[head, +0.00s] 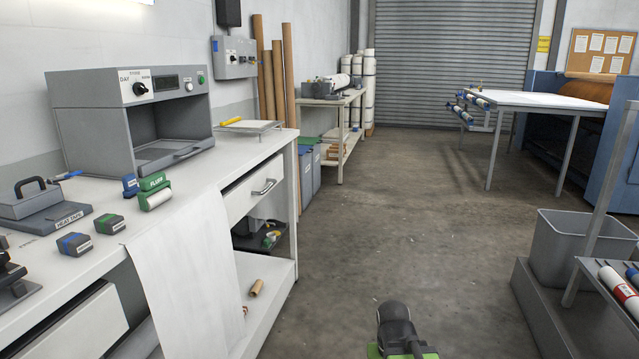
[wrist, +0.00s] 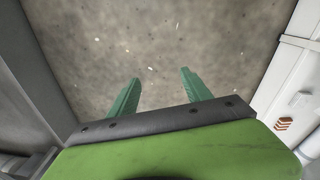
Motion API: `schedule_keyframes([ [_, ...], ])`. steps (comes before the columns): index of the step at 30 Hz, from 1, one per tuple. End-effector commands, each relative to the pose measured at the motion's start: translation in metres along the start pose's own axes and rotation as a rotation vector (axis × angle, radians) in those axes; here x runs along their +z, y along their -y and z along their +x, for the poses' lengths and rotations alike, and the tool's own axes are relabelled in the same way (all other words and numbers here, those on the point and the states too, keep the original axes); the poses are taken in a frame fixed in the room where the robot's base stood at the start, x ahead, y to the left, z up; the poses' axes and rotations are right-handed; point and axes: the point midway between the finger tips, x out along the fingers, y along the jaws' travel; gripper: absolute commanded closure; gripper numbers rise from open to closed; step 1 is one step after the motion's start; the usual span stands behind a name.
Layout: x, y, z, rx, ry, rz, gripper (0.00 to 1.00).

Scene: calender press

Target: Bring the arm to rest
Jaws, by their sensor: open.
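My gripper (wrist: 156,90) shows in the wrist view with its two green fingers spread apart. It is open, and nothing is between the fingers. Bare concrete floor (wrist: 150,45) lies beyond the fingertips. In the head view, part of my arm, dark grey and green, shows at the bottom edge, right of centre. The fingers are not visible in the head view.
A white workbench (head: 285,145) with an open-fronted grey oven (head: 95,120) runs along the left. A grey bin (head: 560,250) stands on a low grey platform at the right. A white table (head: 535,101) stands farther back. The floor between is clear.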

Motion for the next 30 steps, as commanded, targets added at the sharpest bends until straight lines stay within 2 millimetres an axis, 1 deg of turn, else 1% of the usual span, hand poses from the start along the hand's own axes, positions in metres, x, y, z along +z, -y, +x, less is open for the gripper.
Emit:
schedule_keyframes([
  [1,0.010,0.017,-0.001,-0.071,0.042,-0.012,0.43],
  [2,0.018,0.021,-0.006,-0.091,0.075,-0.031,0.43],
  [3,0.015,0.017,-0.029,-0.083,0.067,-0.028,0.43],
  [8,0.011,0.013,-0.074,-0.080,0.064,-0.026,0.43],
  [11,0.009,0.010,-0.107,-0.079,0.063,-0.026,0.43],
  [14,0.006,0.007,-0.147,-0.079,0.062,-0.026,0.43],
  [15,0.005,0.006,-0.166,-0.078,0.062,-0.026,0.43],
  [17,0.003,0.003,-0.197,-0.078,0.062,-0.027,0.43],
  [18,0.002,0.002,-0.218,-0.078,0.062,-0.027,0.43],
  [20,0.000,0.000,-0.248,-0.078,0.062,-0.027,0.43],
  [21,-0.002,-0.002,-0.267,-0.078,0.061,-0.027,0.43],
  [24,-0.004,-0.005,-0.312,-0.078,0.061,-0.027,0.43],
  [27,-0.007,-0.007,-0.346,-0.078,0.061,-0.028,0.43],
  [30,-0.008,-0.009,-0.364,-0.078,0.061,-0.028,0.43],
])
